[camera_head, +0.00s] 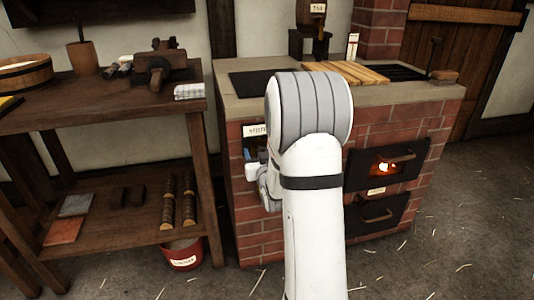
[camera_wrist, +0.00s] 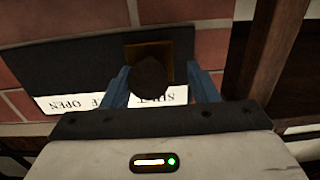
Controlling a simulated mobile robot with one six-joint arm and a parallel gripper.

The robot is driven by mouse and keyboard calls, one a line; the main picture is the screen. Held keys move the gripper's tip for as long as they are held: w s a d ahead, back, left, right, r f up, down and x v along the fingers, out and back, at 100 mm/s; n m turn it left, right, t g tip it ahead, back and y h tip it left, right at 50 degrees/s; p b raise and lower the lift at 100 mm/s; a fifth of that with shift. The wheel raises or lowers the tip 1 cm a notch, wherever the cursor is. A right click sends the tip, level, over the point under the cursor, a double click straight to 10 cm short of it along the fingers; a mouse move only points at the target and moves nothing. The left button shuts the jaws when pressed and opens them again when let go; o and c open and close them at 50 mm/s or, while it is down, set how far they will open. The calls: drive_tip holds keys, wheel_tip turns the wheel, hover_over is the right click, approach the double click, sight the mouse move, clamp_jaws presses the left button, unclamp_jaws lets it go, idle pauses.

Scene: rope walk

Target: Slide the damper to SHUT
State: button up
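The damper's dark round knob (camera_wrist: 152,80) stands in front of a small brown plate (camera_wrist: 128,50) on a dark panel (camera_wrist: 75,65) in the brick wall. A white label (camera_wrist: 60,103), upside down in the wrist view, reads OPEN at left and SHUT at right; the knob is by the SHUT end. My gripper (camera_wrist: 158,85) has its blue fingers apart, one on each side of the knob. A gap shows at the right finger; contact at the left finger is unclear.
The brick stove (camera_head: 410,130) has a glowing firebox door (camera_head: 385,167) on its front. Open floor lies at the right.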

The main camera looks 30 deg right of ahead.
drive_tip(key=shift+s+d, duration=0.15)
drive_tip(key=shift+d, duration=0.1)
drive_tip(key=shift+s, duration=0.3)
drive_tip(key=v, duration=0.3)
drive_tip(key=p+v, duration=0.1)
drive_tip(key=v, duration=0.3)
drive_tip(key=shift+a, duration=0.25)
drive_tip(key=shift+r+p, duration=0.1)
drive_tip(key=shift+p, duration=0.2)
